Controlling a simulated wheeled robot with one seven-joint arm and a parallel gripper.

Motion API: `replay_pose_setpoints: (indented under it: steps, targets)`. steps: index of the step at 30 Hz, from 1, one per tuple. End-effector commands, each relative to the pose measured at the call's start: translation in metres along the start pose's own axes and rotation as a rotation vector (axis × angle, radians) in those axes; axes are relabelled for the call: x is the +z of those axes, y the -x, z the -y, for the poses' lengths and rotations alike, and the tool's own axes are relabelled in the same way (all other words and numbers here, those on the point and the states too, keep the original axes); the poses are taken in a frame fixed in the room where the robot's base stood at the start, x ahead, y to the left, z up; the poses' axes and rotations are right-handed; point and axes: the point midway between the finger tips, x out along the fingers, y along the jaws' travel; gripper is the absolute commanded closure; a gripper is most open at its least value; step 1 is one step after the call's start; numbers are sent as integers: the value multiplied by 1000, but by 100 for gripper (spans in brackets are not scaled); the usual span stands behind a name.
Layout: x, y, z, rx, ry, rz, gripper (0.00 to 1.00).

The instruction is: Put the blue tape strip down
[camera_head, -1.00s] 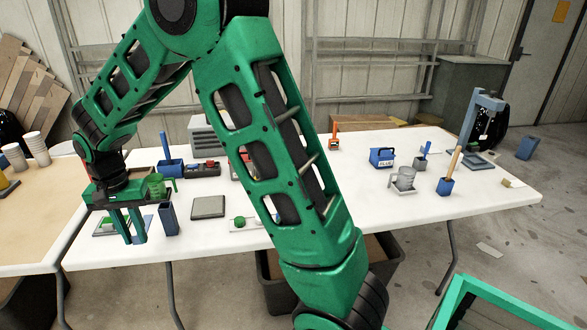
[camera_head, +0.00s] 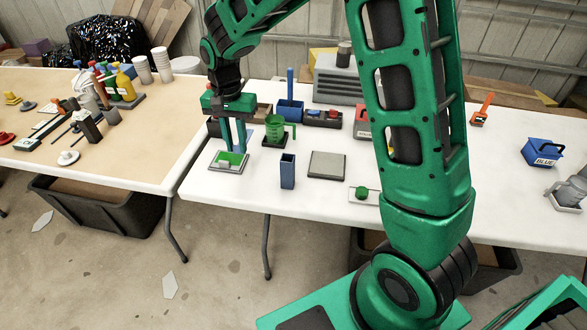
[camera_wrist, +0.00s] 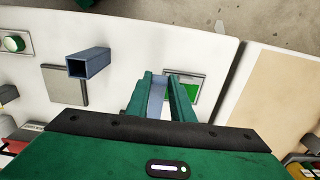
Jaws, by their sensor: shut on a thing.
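My gripper (camera_head: 236,151) hangs over the left end of the white table, fingers pointing down. In the wrist view, my gripper (camera_wrist: 159,80) is shut on the blue tape strip (camera_wrist: 157,96), a pale blue band between the two green fingers. In the head view the fingers mostly hide the strip. A grey-rimmed tray with a green pad (camera_head: 229,160) lies just below and beside the fingertips. The pad also shows right of the fingers in the wrist view (camera_wrist: 184,90). I cannot tell whether the strip touches anything below.
A blue square tube (camera_head: 288,171) stands close to the right of the gripper, with a grey plate (camera_head: 327,165) beyond it. A green cup (camera_head: 275,131) stands behind. The white table's front edge is near. A tan table (camera_head: 120,160) adjoins at left.

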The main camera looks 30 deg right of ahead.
Motion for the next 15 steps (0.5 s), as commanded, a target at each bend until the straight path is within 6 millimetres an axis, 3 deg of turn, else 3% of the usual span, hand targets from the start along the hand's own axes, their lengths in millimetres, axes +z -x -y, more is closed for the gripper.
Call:
replay_pose_setpoints:
  steps: [15]
  targets:
    - [40, -56, -85, 2, 4, 2, 100]
